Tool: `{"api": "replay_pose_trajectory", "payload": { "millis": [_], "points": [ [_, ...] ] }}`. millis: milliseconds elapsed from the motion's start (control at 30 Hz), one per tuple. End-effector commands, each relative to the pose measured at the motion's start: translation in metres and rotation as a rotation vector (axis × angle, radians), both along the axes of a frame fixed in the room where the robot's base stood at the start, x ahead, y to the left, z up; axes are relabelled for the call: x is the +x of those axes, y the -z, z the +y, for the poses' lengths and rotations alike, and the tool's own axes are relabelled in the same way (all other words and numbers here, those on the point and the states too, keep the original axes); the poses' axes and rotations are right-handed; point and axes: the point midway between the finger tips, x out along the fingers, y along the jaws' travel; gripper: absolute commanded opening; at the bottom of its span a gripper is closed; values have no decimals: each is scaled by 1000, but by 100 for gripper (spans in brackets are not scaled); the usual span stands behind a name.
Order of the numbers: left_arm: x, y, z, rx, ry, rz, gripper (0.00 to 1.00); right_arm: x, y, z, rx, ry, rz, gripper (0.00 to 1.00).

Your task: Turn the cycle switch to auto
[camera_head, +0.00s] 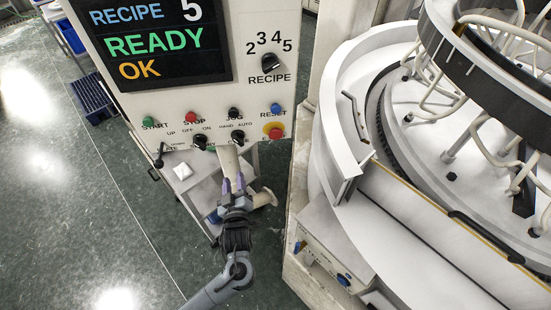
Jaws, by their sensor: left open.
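The cycle switch (238,135) is a black rotary knob low on the control panel, under the labels HAND and AUTO. Its pointer is too small to read. My left gripper (233,183) comes up from below, its fingers toward the panel, below the switch and apart from it as far as I can see. It is open. A pale, elongated object (229,160) shows just beyond its fingers; I cannot tell what it is or whether they touch it. My right gripper is not in view.
The panel (272,20) has a RECIPE knob (270,62), START (148,121), STOP (191,117) and RESET (276,108) buttons, a red emergency button (275,132) and another black knob (201,141). A cart stands below. The lapping machine (335,120) fills the right; open floor lies left.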

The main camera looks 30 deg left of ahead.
Motion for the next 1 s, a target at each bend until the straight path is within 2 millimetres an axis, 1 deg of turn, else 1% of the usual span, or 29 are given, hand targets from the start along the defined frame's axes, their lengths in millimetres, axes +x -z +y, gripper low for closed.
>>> {"api": "replay_pose_trajectory", "payload": {
  "millis": [33, 100, 200, 333, 467, 800, 1000],
  "points": [
    [11, 1, -3, 2, 7, -22, 43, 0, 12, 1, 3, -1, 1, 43],
    [21, -8, -6, 0, 12, -48, 43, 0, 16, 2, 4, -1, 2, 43],
    [31, -17, -6, -2, 13, -74, 43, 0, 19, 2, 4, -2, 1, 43],
    [42, -23, -2, 0, 14, -87, 43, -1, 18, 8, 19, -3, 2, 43],
    [55, -25, 8, 1, 13, -88, 43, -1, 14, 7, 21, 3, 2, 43],
    [99, -25, 40, 0, 14, -86, 43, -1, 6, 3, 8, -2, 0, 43],
    [115, -23, 51, -2, 15, -85, 43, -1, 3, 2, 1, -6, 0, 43]
  ]
}}
